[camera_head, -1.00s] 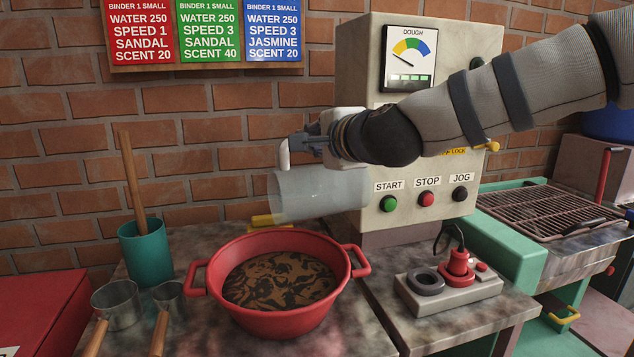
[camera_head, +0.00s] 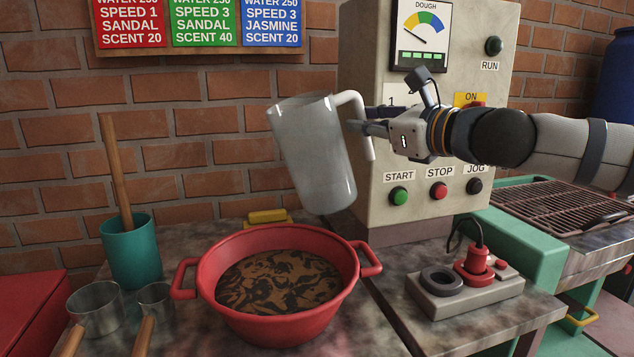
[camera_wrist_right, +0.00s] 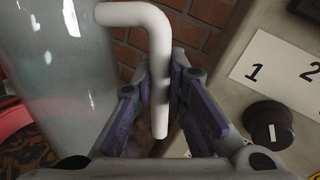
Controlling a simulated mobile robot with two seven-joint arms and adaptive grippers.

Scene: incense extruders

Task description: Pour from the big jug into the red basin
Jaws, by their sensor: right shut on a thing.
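The big jug (camera_head: 314,155) is see-through grey with a white handle (camera_head: 356,115). It is held in the air above and behind the red basin's right side, nearly upright with its top leaning left. My right gripper (camera_head: 372,128) is shut on the jug's handle; the right wrist view shows the handle (camera_wrist_right: 155,60) between the fingers. The red basin (camera_head: 283,325) stands on the table and holds a brown and black marbled content (camera_head: 278,280). No stream from the jug is visible. My left gripper is not in view.
The machine with its dough gauge (camera_head: 424,30) and buttons stands close behind my right gripper. A teal cup (camera_head: 133,255) with a wooden stick and metal scoops (camera_head: 95,308) stand left of the basin. A grey box with a red plug (camera_head: 474,262) is at right.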

